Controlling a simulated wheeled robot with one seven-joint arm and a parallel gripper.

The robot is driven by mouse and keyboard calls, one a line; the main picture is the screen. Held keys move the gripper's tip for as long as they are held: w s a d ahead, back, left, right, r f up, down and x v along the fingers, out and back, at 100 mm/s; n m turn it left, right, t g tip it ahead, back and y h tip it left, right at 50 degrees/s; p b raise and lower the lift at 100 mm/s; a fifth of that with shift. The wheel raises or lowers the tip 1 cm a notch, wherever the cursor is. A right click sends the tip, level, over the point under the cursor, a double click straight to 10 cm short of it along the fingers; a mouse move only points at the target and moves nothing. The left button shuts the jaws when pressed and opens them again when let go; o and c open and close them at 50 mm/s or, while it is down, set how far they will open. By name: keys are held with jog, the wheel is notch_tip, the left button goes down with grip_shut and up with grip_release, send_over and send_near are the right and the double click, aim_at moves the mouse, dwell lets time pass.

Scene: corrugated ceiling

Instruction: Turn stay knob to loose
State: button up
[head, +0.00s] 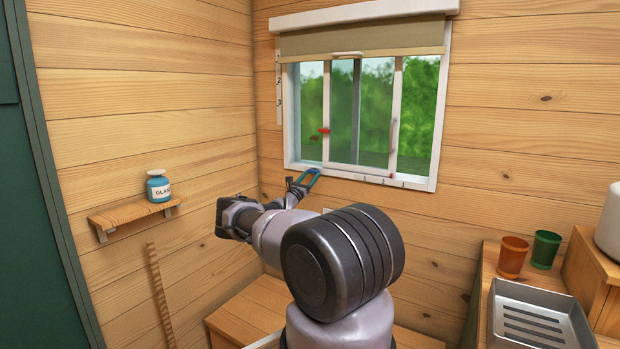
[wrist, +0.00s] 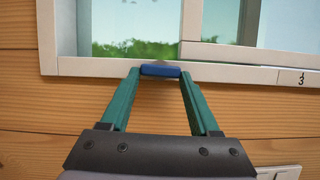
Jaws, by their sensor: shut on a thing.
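A blue piece (wrist: 160,70), which looks like the stay knob, sits at the lower edge of the white window frame in the wrist view. My gripper (wrist: 160,75) has its two teal fingers at either end of it and is shut on it. In the head view my gripper (head: 311,174) reaches the lower left corner of the window (head: 360,120), and the fingers hide most of the knob. I cannot read any loose or tight marking, or tell how far the knob is turned.
Red pieces (head: 323,131) show at the window's left pane. A wooden shelf (head: 135,211) with a blue labelled jar (head: 158,187) is on the left wall.

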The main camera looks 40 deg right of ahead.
jog(key=shift+f+n, duration=0.15)
jog(key=shift+n, duration=0.35)
jog(key=o, duration=1.4)
jog(key=shift+c, duration=0.2)
jog(key=shift+a, duration=0.1)
jog(key=v, duration=1)
jog(key=shift+s+a, duration=0.25)
jog(key=shift+s, duration=0.05)
